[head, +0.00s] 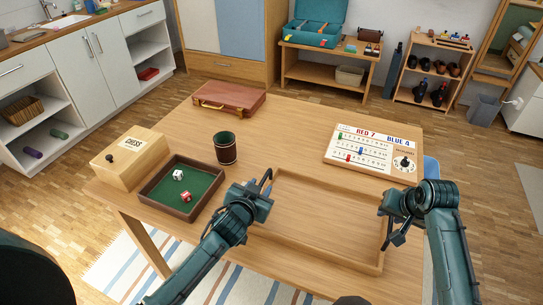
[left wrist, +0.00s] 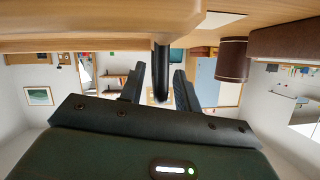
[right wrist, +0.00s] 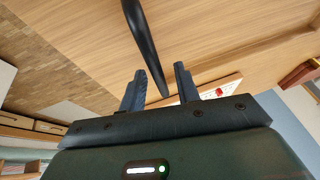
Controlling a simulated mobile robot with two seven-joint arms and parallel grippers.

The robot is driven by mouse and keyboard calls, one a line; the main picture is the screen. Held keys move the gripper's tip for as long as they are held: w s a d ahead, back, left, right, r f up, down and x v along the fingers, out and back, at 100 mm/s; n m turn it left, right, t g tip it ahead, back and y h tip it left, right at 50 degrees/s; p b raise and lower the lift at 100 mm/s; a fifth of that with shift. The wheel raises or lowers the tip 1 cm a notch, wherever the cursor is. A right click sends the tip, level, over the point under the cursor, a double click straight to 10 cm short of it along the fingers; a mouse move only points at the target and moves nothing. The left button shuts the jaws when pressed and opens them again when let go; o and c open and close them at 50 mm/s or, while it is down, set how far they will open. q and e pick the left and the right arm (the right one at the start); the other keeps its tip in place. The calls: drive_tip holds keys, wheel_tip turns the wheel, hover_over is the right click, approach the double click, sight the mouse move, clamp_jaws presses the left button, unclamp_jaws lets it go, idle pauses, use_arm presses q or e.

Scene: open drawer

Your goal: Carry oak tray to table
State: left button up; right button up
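The oak tray (head: 322,225) is an empty, shallow wooden tray with a low rim and dark handles, at the near right of the wooden table (head: 285,130). It looks level; I cannot tell whether it touches the tabletop. My left gripper (head: 266,184) is at its left end, with the black handle (left wrist: 161,70) between its spread fingers (left wrist: 159,85). My right gripper (head: 388,213) is at its right end, with the other dark handle (right wrist: 145,45) reaching between its fingers (right wrist: 163,85), which stand apart. Neither gripper visibly clamps its handle.
Left of the tray are a green-lined dice tray (head: 160,204), a chess box (head: 128,160) and a dark cup (head: 226,148). A scoreboard (head: 372,151) lies behind it at right. A brown case (head: 228,98) is at the far left. The table's middle is clear.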

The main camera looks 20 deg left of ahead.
drive_tip(key=shift+s+r, duration=0.1)
use_arm(q)
drive_tip(key=v, duration=1.2)
use_arm(e)
drive_tip(key=v, duration=1.1)
drive_tip(key=shift+r, duration=0.4)
drive_tip(key=shift+s, duration=0.1)
